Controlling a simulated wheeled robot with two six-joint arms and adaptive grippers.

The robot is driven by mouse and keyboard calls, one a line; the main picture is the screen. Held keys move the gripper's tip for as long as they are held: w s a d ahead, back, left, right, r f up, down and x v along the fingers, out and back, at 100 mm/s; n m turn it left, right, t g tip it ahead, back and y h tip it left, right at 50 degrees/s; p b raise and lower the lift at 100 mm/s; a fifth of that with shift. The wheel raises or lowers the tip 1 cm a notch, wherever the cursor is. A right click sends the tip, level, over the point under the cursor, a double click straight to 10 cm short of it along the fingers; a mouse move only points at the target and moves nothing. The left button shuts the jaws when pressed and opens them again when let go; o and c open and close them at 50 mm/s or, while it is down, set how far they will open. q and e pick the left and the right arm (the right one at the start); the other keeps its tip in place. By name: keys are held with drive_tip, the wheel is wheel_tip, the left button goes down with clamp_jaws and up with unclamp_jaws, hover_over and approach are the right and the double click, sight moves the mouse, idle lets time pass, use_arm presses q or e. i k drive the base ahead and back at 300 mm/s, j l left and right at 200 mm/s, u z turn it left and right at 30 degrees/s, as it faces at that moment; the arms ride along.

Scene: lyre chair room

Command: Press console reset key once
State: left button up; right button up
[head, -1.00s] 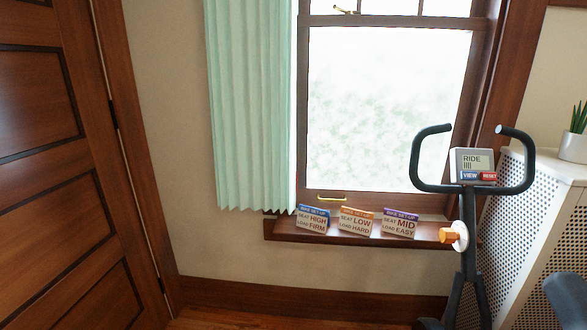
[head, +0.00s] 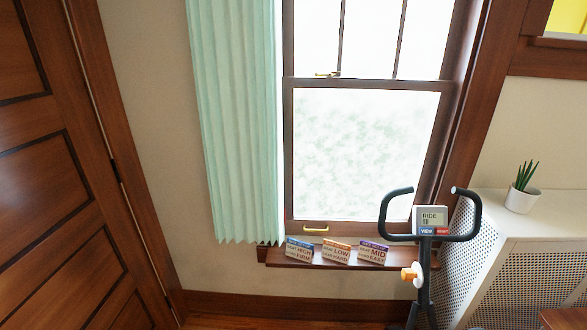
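The exercise bike's console (head: 431,220) stands at the lower right in the head view, between two dark curved handlebars. Its small grey screen reads "RIDE" with a few marks below that are too small to read. Under the screen are a blue key marked VIEW (head: 426,231) and a red reset key (head: 442,231) to its right. Neither of my grippers shows in the head view, and nothing touches the console.
Three setup cards, HIGH (head: 299,249), LOW (head: 336,252) and MID (head: 373,253), stand on the window sill left of the bike. An orange knob (head: 407,275) sits on the bike's post. A white perforated cabinet (head: 520,228) with a potted plant (head: 522,193) stands close on the right.

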sight(440, 230)
drive_tip(key=l+z, duration=0.2)
drive_tip(key=z, duration=0.2)
drive_tip(key=i+l+z, duration=0.15)
drive_tip(key=z, duration=0.25)
drive_tip(key=i+l+z, duration=0.1)
drive_tip(key=z, duration=0.3)
